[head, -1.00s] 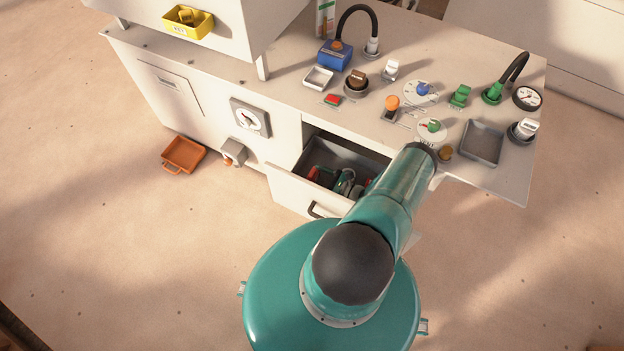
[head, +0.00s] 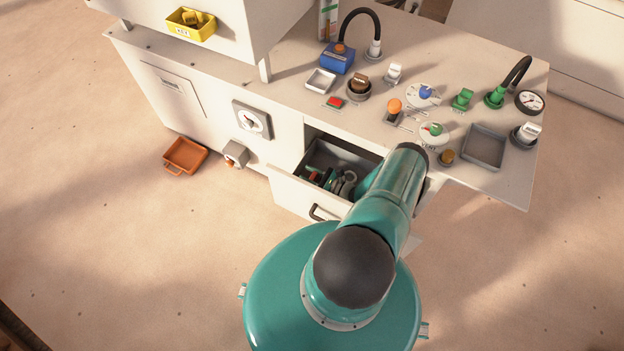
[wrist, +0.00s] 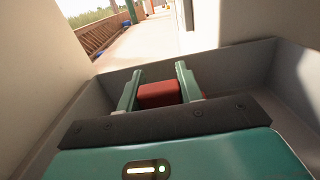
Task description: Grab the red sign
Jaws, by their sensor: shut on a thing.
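The red sign shows as a red block (wrist: 160,94) between the two teal fingers of my gripper (wrist: 159,72) in the wrist view. The fingers are shut on its sides. The gripper and the block are down inside the open grey drawer (head: 345,151), within its walls. In the head view my gripper (head: 332,180) is partly visible in the drawer, with my arm covering the drawer's right part. The red face is hard to make out there, and no lettering on it can be read.
The drawer's white front with its handle (head: 318,213) stands pulled out from the bench. The worktop (head: 300,105) above carries dials, knobs, a red button (head: 335,102) and a grey tray (head: 486,146). An orange tray (head: 185,155) lies on the floor at left.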

